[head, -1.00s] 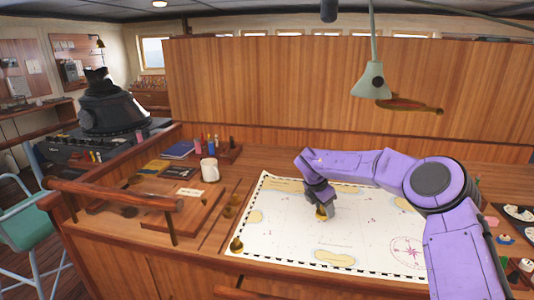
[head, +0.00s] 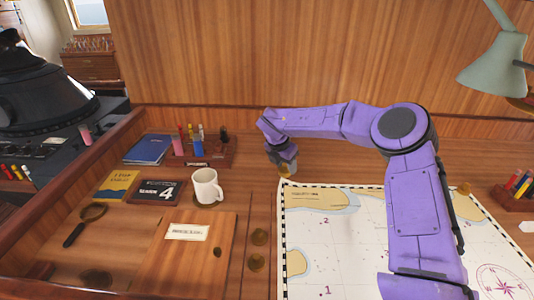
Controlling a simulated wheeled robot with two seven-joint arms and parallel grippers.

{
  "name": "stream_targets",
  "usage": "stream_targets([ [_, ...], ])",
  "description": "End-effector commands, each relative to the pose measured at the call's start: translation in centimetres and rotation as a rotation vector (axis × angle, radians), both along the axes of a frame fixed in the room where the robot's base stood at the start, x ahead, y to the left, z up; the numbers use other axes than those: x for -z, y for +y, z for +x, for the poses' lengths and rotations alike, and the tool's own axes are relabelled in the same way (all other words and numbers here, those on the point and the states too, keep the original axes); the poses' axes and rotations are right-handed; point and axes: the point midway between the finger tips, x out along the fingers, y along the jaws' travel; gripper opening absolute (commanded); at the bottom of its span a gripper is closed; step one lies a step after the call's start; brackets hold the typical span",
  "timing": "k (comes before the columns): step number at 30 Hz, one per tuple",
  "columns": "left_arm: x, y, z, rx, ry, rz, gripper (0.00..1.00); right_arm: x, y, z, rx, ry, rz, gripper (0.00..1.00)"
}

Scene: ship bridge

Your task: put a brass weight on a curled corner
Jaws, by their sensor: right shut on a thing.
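The paper chart (head: 340,258) lies on the wooden desk, with a black-and-white border and tan land patches. Its far left corner is just below and beside my right gripper (head: 284,163). That gripper points down and is shut on a small brass weight (head: 285,172). I cannot tell whether this weight touches the corner or hangs just above it. My left gripper is out of view.
A white mug (head: 207,187) stands left of the gripper, near a pen rack (head: 205,157), a blue book (head: 148,150) and a wooden board (head: 190,262). A green lamp (head: 493,74) hangs at the upper right. A wooden panel (head: 290,50) rises behind the desk.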

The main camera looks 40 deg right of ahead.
Motion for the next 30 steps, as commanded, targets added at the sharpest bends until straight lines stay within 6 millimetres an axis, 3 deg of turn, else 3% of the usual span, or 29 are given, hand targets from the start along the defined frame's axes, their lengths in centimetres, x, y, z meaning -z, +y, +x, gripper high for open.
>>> stream_targets([
  [8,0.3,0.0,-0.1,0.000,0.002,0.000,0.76,0.3,-0.1,-0.8,-0.001,-0.009,0.003,0.06],
  [22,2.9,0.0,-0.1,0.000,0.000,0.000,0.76,6.1,0.0,1.1,-0.001,0.014,-0.002,0.06],
  [30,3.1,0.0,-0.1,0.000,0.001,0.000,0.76,6.8,0.1,1.2,-0.002,0.013,-0.001,0.06],
])
